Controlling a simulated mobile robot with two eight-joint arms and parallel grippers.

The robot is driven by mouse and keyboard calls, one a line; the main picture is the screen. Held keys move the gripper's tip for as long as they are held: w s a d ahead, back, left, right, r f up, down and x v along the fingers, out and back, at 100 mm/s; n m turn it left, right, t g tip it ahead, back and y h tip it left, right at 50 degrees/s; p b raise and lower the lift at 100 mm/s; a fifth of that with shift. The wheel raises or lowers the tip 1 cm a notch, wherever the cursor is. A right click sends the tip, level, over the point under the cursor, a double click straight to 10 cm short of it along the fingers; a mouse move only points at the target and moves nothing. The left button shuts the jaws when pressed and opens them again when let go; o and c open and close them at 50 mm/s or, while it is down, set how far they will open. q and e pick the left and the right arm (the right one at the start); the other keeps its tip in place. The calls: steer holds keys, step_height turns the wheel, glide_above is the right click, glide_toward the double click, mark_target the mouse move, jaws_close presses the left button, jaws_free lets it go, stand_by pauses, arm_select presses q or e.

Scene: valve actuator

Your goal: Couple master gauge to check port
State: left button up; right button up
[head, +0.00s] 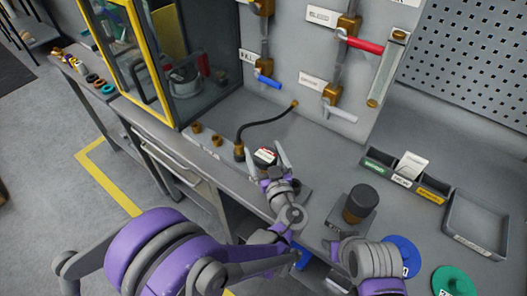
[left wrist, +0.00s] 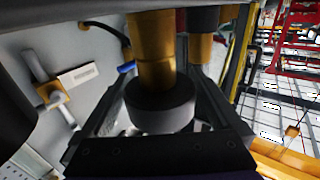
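The master gauge (head: 265,156), with a white and red face, stands over the bench between the fingers of my left gripper (head: 269,160). In the left wrist view a dark round body (left wrist: 160,106) with a thick brass stem (left wrist: 153,50) lies between the two fingers. I cannot tell whether the fingers press on it. A black hose (head: 262,124) runs from the panel to a brass fitting (head: 239,151) just left of the gauge. Two small brass fittings (head: 196,127) (head: 217,140) sit farther left. I cannot tell which part is the check port. My right gripper's fingers do not show.
The valve panel (head: 310,75) with blue, red and white handles rises behind. A black cylinder on a grey block (head: 360,203) stands to the right, near labelled bins (head: 405,178), an empty grey tray (head: 478,224) and blue (head: 400,254) and green (head: 452,282) discs.

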arm_select(q)
steer(key=b+v, duration=0.1)
steer(key=v, duration=0.9)
steer(key=shift+s+b, duration=0.3)
steer(key=shift+s, duration=0.1)
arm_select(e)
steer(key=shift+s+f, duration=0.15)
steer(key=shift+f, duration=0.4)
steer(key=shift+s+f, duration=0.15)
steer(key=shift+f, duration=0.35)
arm_select(q)
steer(key=shift+d, duration=0.1)
